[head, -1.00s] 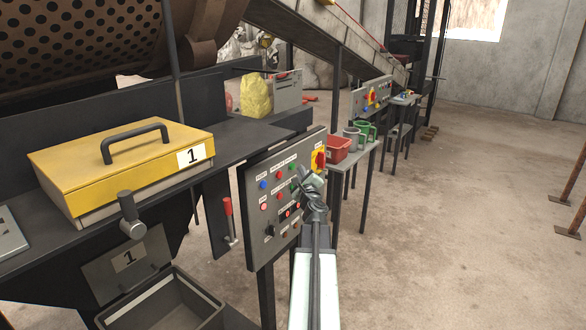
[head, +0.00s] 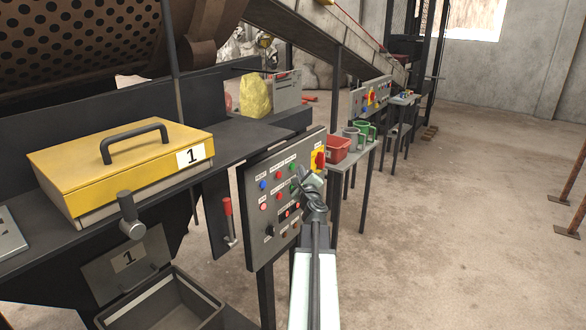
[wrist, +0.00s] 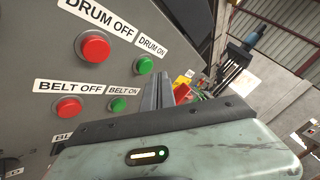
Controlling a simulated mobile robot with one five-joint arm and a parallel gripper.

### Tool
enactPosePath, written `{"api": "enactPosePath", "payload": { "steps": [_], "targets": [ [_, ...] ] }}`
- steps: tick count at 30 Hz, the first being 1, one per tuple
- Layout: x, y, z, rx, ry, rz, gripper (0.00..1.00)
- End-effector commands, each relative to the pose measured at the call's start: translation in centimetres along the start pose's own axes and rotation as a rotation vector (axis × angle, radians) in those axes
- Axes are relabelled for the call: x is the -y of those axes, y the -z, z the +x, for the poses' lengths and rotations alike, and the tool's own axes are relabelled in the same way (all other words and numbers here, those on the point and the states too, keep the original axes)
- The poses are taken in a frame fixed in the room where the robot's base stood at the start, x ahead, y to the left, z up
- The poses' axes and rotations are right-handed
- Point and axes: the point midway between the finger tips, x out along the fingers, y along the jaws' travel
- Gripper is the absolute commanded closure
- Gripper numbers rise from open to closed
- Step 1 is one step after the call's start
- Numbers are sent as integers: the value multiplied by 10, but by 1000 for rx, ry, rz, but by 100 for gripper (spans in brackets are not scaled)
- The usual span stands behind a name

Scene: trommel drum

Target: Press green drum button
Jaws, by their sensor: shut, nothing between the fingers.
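The green drum button (wrist: 145,64), labelled DRUM ON, sits right of the red DRUM OFF button (wrist: 95,49) on the grey control panel (wrist: 40,60). In the head view it is the upper green button (head: 293,167). The green BELT ON button (wrist: 118,104) is below it. My gripper (head: 306,180) is shut and empty, at the panel's upper right side. In the wrist view its dark fingers (wrist: 158,91) are just right of and below the DRUM ON button. I cannot tell whether they touch the panel; a gap shows beside the button.
The yellow and red switch (head: 319,160) is at the panel's upper right corner. A small table with a red bin (head: 337,149) and mugs stands behind. A yellow box (head: 120,165) is on the left bench. The floor to the right is open.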

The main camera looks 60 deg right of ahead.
Motion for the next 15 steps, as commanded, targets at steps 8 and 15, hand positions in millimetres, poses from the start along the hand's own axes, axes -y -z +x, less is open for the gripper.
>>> {"api": "enactPosePath", "payload": {
  "steps": [8,15],
  "targets": [
    [0,0,0,0,0,0,100],
    [-3,-3,3,1,-1,0,100]
  ]
}}
